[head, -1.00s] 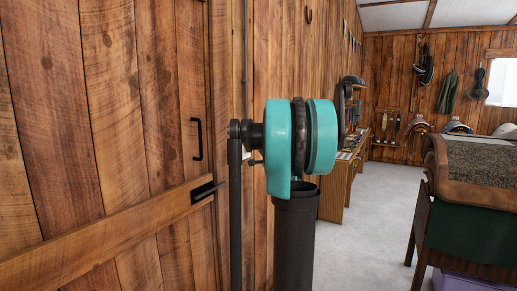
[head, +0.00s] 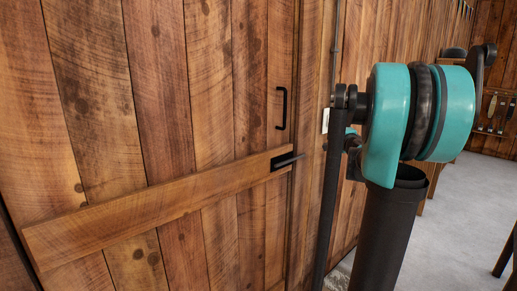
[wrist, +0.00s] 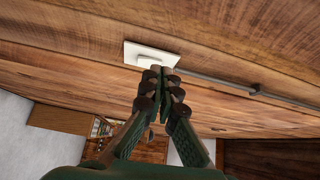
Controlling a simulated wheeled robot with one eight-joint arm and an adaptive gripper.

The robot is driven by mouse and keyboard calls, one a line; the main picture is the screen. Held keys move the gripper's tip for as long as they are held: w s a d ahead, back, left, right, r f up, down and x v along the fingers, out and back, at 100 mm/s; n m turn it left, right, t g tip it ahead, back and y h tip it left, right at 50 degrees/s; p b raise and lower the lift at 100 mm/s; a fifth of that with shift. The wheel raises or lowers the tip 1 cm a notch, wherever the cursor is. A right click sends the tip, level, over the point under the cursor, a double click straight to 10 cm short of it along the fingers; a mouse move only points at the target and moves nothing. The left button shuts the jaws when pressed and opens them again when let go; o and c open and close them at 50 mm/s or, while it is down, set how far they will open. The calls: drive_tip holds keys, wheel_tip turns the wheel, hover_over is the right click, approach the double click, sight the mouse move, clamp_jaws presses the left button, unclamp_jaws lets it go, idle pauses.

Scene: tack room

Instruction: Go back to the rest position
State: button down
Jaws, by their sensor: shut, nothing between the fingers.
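My gripper (wrist: 160,75) shows in the wrist view with its dark green fingers together and nothing between the tips. The fingertips overlap the lower edge of a white wall plate (wrist: 139,51); I cannot tell whether they touch it. In the head view my teal and black arm (head: 385,125) stands at the right, folded near the wooden wall. The gripper itself cannot be made out clearly there, behind the arm.
A plank door (head: 150,110) with a black handle (head: 282,108) and a crossbar (head: 150,213) fills the left of the head view. The plank wall runs close behind my arm. Pale open floor (head: 450,235) lies at the right.

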drive_tip(key=s+a+f+n+g+y, duration=0.3)
drive_tip(key=s+a+f+n, duration=0.2)
drive_tip(key=s+a+f, duration=0.4)
drive_tip(key=s+a+f+n+g+y, duration=0.2)
drive_tip(key=s+a+f+n+g, duration=0.35)
drive_tip(key=a, duration=0.55)
drive_tip(key=s+d+f+n+g+h, duration=0.2)
drive_tip(key=s+f+n+g+h, duration=0.3)
drive_tip(key=s+f, duration=1.6)
drive_tip(key=s+n, duration=0.1)
drive_tip(key=s, duration=0.1)
drive_tip(key=shift+s+d+g, duration=0.3)
drive_tip(key=shift+d+g, duration=0.05)
drive_tip(key=shift+n, duration=0.25)
